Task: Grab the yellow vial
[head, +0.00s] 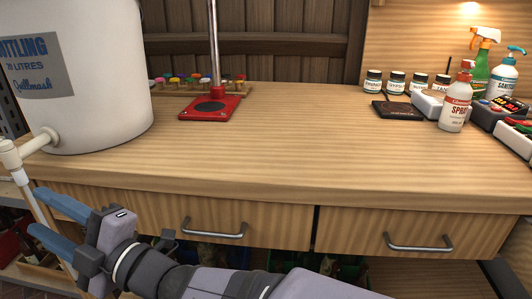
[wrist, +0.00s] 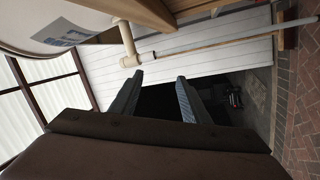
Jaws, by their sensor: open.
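A wooden rack (head: 246,88) of small vials with caps of several colours stands at the back of the bench, left of centre. The caps are tiny, and I cannot tell for sure which one is the yellow vial. The metal stand partly hides the rack. My gripper (head: 36,210) is at the lower left in the head view, in front of the bench and below its top, far from the rack. Its two fingers are apart with nothing held between them; they also show in the wrist view (wrist: 160,78). No vial shows in the wrist view.
A large white bucket (head: 100,90) with a tap (head: 22,152) stands at the left, close above my gripper. A red-based stand (head: 209,108) is in front of the rack. Jars (head: 397,82), spray bottles (head: 456,105) and devices fill the right. The bench middle (head: 300,140) is clear.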

